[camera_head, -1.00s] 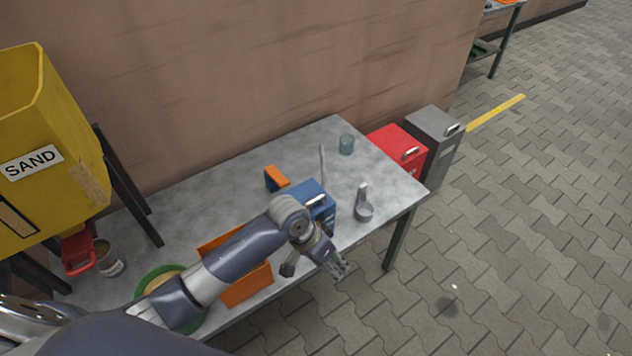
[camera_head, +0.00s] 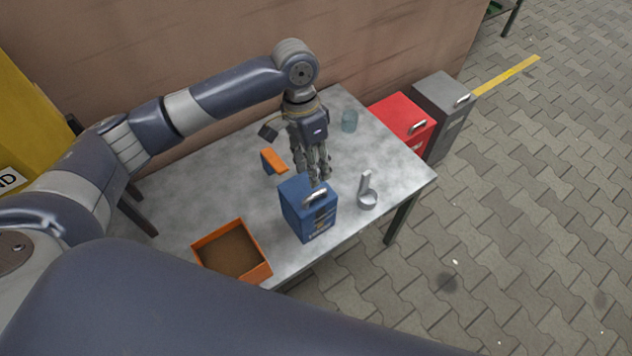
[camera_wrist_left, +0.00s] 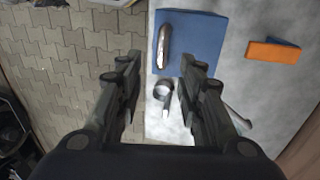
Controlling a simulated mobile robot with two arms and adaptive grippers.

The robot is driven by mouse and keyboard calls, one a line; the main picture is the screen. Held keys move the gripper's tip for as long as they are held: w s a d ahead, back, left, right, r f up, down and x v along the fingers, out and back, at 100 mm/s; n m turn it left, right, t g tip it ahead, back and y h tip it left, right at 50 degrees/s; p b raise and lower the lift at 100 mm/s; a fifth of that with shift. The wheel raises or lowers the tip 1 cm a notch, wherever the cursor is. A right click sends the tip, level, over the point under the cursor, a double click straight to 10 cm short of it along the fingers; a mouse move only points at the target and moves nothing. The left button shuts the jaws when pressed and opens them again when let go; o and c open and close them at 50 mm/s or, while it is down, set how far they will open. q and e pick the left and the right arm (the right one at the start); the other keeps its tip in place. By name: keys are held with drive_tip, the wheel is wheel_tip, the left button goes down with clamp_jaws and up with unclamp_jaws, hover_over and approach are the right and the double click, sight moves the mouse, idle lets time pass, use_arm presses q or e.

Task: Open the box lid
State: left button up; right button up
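The blue box (camera_head: 306,222) stands on the grey table, its lid (camera_head: 296,187) down. A silver handle (camera_head: 315,195) sits on the lid. In the left wrist view the lid (camera_wrist_left: 204,32) is at the top, and the handle (camera_wrist_left: 163,46) lies between the fingertips in the picture. My left gripper (camera_head: 315,172) points down, just behind and above the box. In the left wrist view its two fingers (camera_wrist_left: 160,62) are spread apart with nothing held. I cannot tell whether a finger touches the handle. My right gripper is not in view.
An orange tray (camera_head: 268,273) stands left of the box, an orange block (camera_head: 273,162) behind it. A grey scoop-like item (camera_head: 367,196) lies to the right. A glass (camera_head: 349,121) is at the back. Red (camera_head: 408,124) and grey (camera_head: 443,103) bins stand beyond the table.

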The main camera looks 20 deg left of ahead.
sight(317, 191)
use_arm(q)
drive_tip(key=f, duration=0.3)
drive_tip(key=shift+s+d+f, duration=0.15)
drive_tip(key=shift+d+f, duration=0.1)
drive_tip(key=shift+f, duration=0.1)
drive_tip(key=f, duration=0.3)
drive_tip(key=shift+d, duration=0.25)
drive_tip(key=shift+s+f, duration=0.15)
drive_tip(key=shift+f, duration=0.25)
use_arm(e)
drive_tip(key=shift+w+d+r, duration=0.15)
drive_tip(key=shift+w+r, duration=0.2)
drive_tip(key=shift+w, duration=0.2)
use_arm(q)
drive_tip(key=c, duration=0.6)
clamp_jaws()
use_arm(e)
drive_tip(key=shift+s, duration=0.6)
